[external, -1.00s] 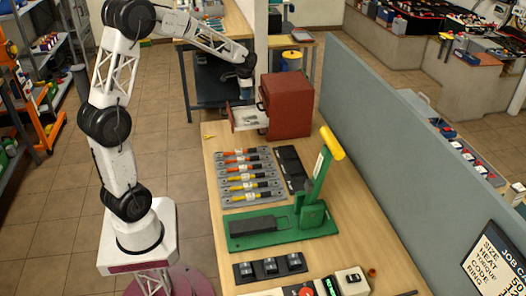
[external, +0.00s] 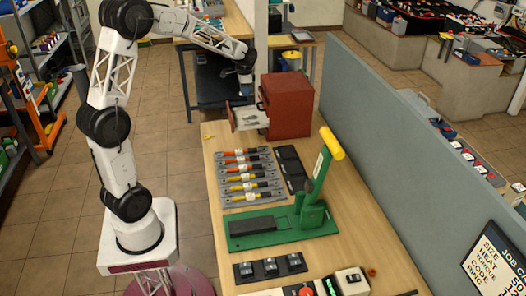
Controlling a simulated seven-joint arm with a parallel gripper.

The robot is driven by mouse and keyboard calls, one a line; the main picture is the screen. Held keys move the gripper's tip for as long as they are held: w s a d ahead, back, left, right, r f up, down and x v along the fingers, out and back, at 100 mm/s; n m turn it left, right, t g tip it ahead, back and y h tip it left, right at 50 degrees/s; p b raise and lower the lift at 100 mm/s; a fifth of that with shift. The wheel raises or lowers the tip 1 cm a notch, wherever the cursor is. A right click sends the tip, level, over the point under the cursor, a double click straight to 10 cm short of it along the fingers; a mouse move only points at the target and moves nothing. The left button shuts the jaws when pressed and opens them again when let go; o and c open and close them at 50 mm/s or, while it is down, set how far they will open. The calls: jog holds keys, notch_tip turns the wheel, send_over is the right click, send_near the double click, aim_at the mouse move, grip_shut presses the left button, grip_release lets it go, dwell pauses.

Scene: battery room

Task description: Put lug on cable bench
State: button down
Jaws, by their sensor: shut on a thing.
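My gripper (external: 246,87) hangs above the open drawer (external: 246,119) of a red cabinet, at the far end of the wooden bench (external: 347,253). It is shut on a lug, which is too small and dark in this view to make out. Several small grey pieces that look like lugs lie in the drawer below, apart from the gripper. The bench carries a rack of cables (external: 248,177) with red, orange and yellow parts.
The red cabinet (external: 287,104) stands right beside the gripper. A green press (external: 283,227) with an upright yellow-tipped lever stands nearer on the bench. A grey partition (external: 385,135) runs along the right side. Some bare wood shows at the bench's left edge.

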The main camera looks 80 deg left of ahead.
jog(key=shift+r, duration=0.15)
notch_tip(320, 180, up, 11)
jog(key=w+d, duration=0.4)
jog(key=d, duration=0.7)
jog(key=w+d, duration=0.3)
jog(key=d, duration=0.8)
jog(key=w+d, duration=0.4)
jog(key=d, duration=0.8)
jog(key=f, duration=2.3)
jog(key=shift+s+a+f, duration=0.1)
jog(key=shift+s+f, duration=0.15)
jog(key=shift+f, duration=0.4)
jog(key=shift+w, duration=0.1)
send_over(315, 157)
jog(key=shift+a+f, duration=0.15)
jog(key=shift+f, duration=0.6)
